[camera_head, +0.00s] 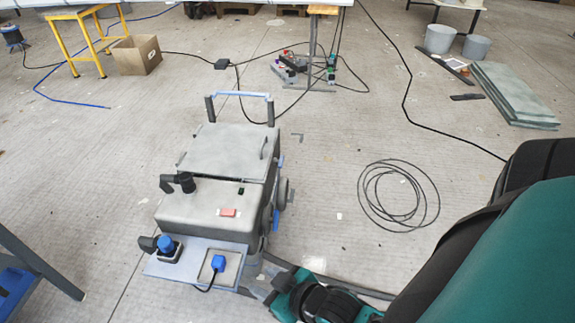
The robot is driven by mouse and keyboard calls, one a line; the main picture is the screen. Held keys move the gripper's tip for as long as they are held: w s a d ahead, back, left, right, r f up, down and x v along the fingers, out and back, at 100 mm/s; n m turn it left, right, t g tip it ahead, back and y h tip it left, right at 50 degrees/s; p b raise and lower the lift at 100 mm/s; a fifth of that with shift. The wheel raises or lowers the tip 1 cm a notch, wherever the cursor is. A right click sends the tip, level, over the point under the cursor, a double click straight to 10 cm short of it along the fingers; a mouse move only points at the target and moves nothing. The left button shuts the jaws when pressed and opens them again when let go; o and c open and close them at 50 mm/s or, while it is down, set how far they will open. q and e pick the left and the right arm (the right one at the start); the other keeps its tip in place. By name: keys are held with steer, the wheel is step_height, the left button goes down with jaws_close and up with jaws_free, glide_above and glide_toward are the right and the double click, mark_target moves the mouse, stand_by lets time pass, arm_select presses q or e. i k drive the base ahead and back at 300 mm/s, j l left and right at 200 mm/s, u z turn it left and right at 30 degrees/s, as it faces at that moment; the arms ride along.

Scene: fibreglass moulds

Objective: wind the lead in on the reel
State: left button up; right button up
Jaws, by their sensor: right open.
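What looks like the reel (13,38), a small dark drum with blue on it, stands on the floor at the far left edge. A black lead (45,67) runs from it along the floor toward the yellow stand; its further course is partly hidden. My right gripper (262,287) is at the bottom middle, beside the front right corner of a grey wheeled machine. It is open, and I see nothing between its fingers, though they are small and partly hidden. It is far from the reel. My left gripper is not in view.
The grey machine (212,206) with a blue plug stands at centre left. A loose black cable coil (398,193) lies to its right. A yellow stand (85,45), a cardboard box (137,54), buckets (440,39) and stacked boards (512,95) stand further back. Cables cross the floor.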

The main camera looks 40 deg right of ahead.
mark_target(266, 218)
steer(key=k+u, duration=0.15)
steer(key=k, duration=0.25)
steer(key=k+j+u, duration=0.2)
steer(key=k, duration=0.15)
steer(key=l+u, duration=0.1)
steer(key=u, duration=2.9)
steer(key=k+l+u, duration=0.4)
steer(key=k, duration=0.25)
steer(key=k+l, duration=0.3)
steer(key=k, duration=0.25)
steer(key=k+l, duration=0.25)
steer(key=k, duration=0.25)
steer(key=k+l, duration=0.3)
steer(key=k, duration=0.25)
steer(key=k+l, duration=0.3)
steer(key=k, duration=0.25)
steer(key=k+l, duration=0.25)
steer(key=k, duration=0.3)
steer(key=k+l, duration=0.3)
steer(key=k, duration=0.2)
